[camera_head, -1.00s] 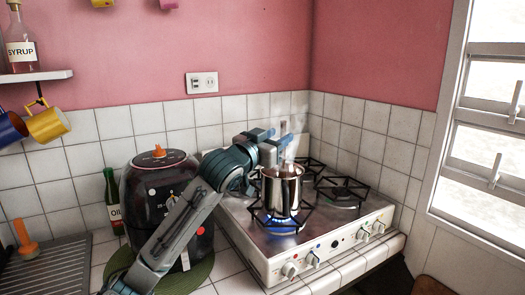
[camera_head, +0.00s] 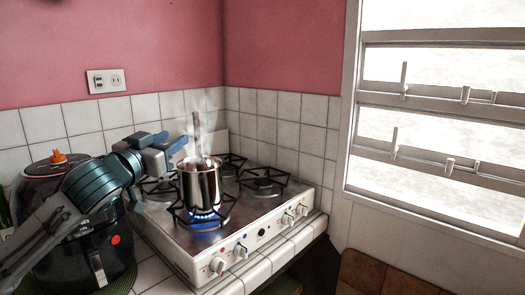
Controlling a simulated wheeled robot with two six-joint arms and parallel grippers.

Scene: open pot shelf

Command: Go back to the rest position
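My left gripper (camera_head: 169,143) is at the left centre, just left of the pot and above the stove. Its blue-tipped fingers stand apart with nothing seen between them. A shiny metal pot (camera_head: 201,187) stands upright on the front left burner over a blue flame. A utensil with an upright handle (camera_head: 197,133) stands in the pot, and steam rises around it. The gripper appears apart from the handle. My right gripper is out of view.
The white stove (camera_head: 256,222) has several black burner grates. A dark air-fryer-like appliance (camera_head: 105,255) stands at the left, partly behind my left arm. A tiled wall (camera_head: 285,125) is behind, and a window (camera_head: 440,120) is at the right. A brown chair-like object (camera_head: 375,275) is at bottom right.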

